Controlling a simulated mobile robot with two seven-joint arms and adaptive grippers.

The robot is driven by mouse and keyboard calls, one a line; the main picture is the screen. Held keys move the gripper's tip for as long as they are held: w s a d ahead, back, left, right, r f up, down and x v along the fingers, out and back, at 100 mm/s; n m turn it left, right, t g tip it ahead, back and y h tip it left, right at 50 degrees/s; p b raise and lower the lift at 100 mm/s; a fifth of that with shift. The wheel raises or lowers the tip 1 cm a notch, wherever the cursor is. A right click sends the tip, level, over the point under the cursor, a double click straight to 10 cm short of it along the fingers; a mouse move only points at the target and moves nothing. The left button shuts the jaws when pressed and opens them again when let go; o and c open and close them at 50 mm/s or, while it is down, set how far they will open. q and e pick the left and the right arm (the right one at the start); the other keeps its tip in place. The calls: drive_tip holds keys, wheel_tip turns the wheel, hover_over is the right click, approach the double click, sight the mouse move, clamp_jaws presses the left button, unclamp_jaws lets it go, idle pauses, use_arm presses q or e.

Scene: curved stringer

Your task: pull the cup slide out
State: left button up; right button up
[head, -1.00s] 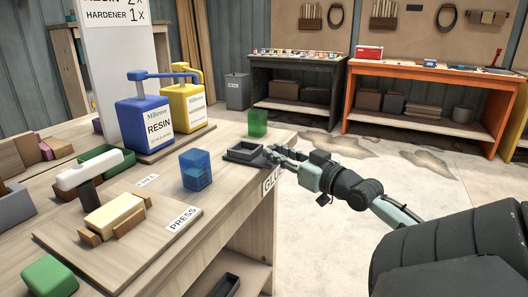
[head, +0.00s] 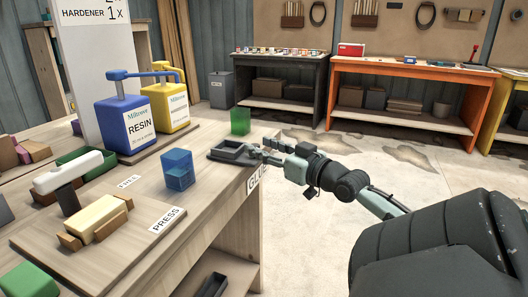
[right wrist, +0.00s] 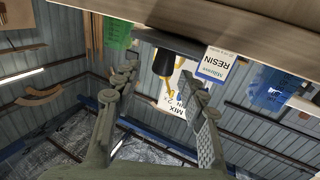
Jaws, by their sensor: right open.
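The cup slide appears to be the shallow dark grey tray (head: 232,152) at the right edge of the workbench, above the GLUE label. Its dark edge also shows in the right wrist view (right wrist: 178,41). My right gripper (head: 258,150) is at the tray's right end in the head view, its fingers pointing left towards it. In the right wrist view my right gripper (right wrist: 158,82) is open, with a wide empty gap and the tray edge beyond the fingertips. I cannot tell whether a finger touches the tray. My left gripper is not in view.
A translucent green cup (head: 240,121) stands behind the tray and a translucent blue cup (head: 178,169) left of it. Blue (head: 130,115) and yellow (head: 172,104) pump containers stand further back. A wooden press (head: 95,220) is at front left. Open floor lies right of the bench.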

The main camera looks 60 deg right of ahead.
wheel_tip(320, 180, up, 9)
idle(0.3)
idle(0.5)
